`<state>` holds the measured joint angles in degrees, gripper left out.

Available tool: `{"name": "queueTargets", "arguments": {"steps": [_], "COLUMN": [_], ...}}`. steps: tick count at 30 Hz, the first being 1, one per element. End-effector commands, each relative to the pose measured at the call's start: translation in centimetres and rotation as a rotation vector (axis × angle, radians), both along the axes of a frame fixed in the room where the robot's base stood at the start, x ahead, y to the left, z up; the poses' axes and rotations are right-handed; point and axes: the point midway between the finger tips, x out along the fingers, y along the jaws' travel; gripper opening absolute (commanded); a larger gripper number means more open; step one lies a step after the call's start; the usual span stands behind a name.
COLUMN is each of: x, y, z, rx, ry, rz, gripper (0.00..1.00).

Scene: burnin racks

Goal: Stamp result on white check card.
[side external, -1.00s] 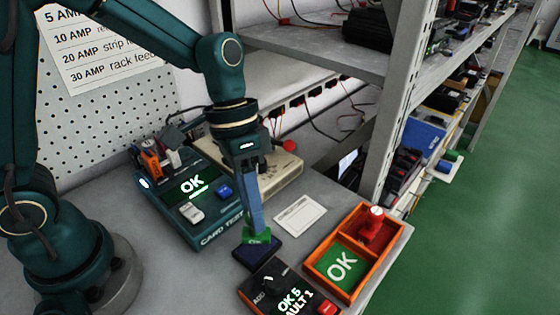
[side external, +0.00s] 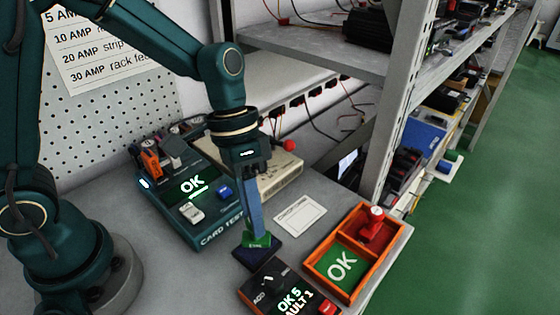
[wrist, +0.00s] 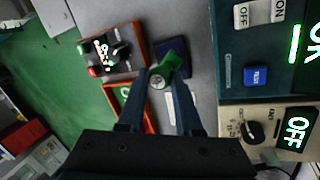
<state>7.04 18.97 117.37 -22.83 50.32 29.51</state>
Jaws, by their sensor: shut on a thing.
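My gripper (side external: 256,231) is shut on a green stamp (side external: 257,241), held upright over the dark ink pad (side external: 246,259). The stamp's base looks down on the pad, though the exact contact is hard to see. The stamp (wrist: 172,66) and pad (wrist: 184,47) also show between and beyond the fingers in the wrist view. The white check card (side external: 300,215) lies flat on the bench, right of the stamp, with faint print along its top. In the wrist view it is mostly hidden by a finger. The card tester (side external: 222,233) behind shows a lit OK.
An orange tray (side external: 314,269) at the right bench edge holds a red stamp (side external: 374,224) and a green OK area (side external: 342,265). A dark counter box (side external: 262,291) reading OK 5, FAULT 1 stands in front of the pad. A beige box (side external: 281,178) and shelf post stand behind.

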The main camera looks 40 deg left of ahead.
Motion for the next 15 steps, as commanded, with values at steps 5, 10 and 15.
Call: {"name": "queueTargets", "arguments": {"steps": [5,10,15], "x": [-0.02,-0.03,-0.02], "y": [-0.02,-0.02,-0.03], "z": [-0.23,-0.43,-0.63], "rx": [0.0,-0.001,-0.002], "ry": [0.002,0.003,0.002], "rz": [0.001,0.0,0.0], "gripper": [0.0,0.0,0.0]}}
